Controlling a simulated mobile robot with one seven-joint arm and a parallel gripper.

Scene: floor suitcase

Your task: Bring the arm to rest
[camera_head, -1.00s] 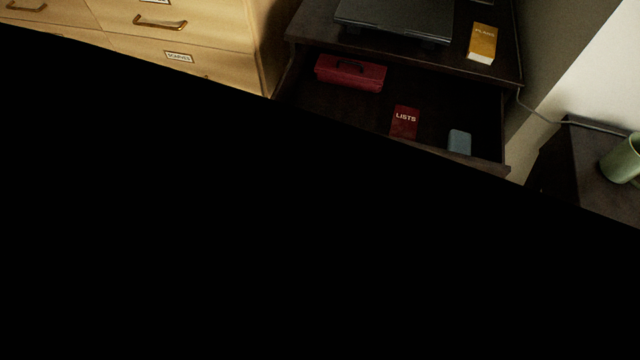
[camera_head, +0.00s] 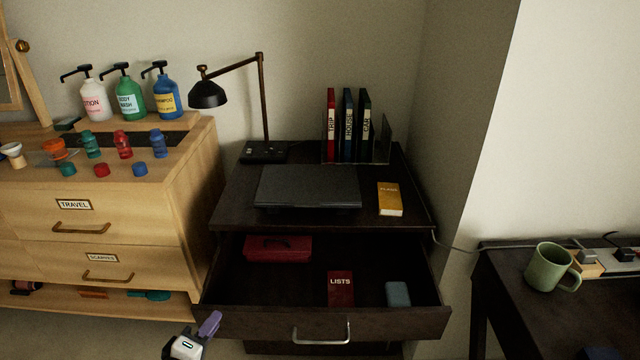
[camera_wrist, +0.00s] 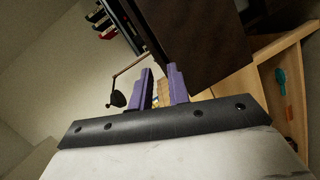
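My gripper (camera_head: 207,326) shows at the bottom edge of the head view, left of the dark desk's open drawer (camera_head: 385,322). Only its pale end and a purple finger show there; the rest of the arm is out of frame. In the wrist view its two purple fingers (camera_wrist: 160,72) stand apart with a gap between them. Nothing is held in the gap; small yellow and blue shapes behind it are in the background. The gripper appears clear of the drawer front, though the exact distance is hard to tell.
The open drawer holds a red case (camera_head: 278,249), a red LISTS book (camera_head: 340,290) and a blue-grey item (camera_head: 398,294). A laptop (camera_head: 308,187), yellow book (camera_head: 390,199) and lamp (camera_head: 208,95) are above. A wooden dresser (camera_head: 150,262) stands left; a green mug (camera_head: 548,268) is right.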

